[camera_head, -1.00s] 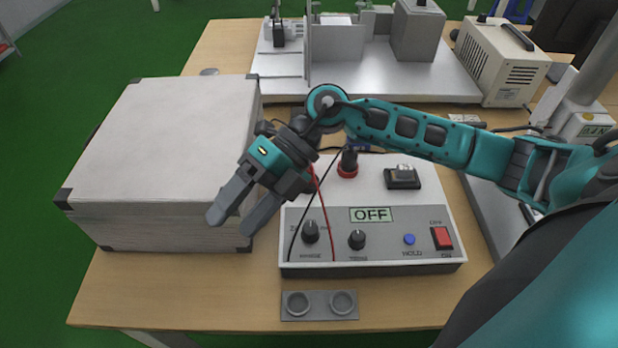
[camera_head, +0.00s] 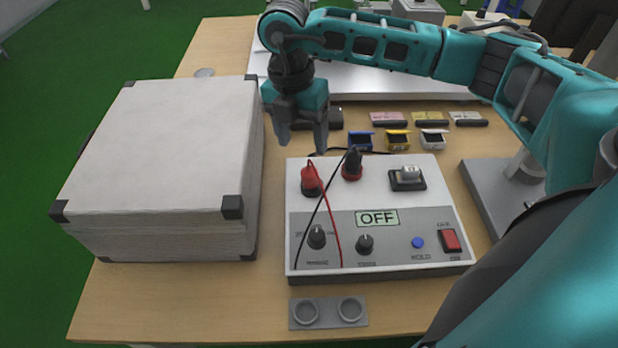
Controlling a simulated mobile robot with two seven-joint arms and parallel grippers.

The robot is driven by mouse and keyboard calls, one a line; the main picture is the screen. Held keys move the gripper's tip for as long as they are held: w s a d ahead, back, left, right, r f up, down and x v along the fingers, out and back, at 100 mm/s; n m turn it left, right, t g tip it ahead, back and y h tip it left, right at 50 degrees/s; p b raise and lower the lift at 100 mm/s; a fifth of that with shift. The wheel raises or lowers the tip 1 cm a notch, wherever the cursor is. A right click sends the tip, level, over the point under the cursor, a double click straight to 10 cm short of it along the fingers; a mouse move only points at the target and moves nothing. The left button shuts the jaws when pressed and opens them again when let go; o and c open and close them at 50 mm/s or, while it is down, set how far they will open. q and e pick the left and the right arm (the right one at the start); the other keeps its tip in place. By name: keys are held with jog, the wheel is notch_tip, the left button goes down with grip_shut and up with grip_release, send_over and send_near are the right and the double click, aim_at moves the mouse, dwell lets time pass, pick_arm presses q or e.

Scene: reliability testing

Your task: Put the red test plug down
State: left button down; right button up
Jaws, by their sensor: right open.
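The red test plug (camera_head: 312,181) stands upright on the white top of the tester box (camera_head: 452,185), at its back left; its base is too small to read clearly. A red wire runs from it down over the front panel. The black test plug (camera_head: 353,163) stands just right of it, in a red-ringed socket. My right gripper (camera_head: 302,147) is open and empty, fingers pointing down, above and behind the red plug, apart from it. My left gripper is out of view.
A grey holder with two round rings (camera_head: 328,313) lies in front of the tester, whose display reads OFF. A large white case (camera_head: 165,140) stands close on the left. Small blue, yellow and white boxes (camera_head: 397,139) lie behind the tester.

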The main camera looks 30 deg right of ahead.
aim_at(308, 166)
jog(key=f, duration=0.6)
jog(key=s+f, duration=0.1)
jog(key=f, duration=0.2)
jog(key=shift+s+d, duration=0.1)
jog(key=shift+d, duration=0.25)
jog(key=shift+c, duration=0.2)
grip_shut()
jog(key=shift+r, duration=0.1)
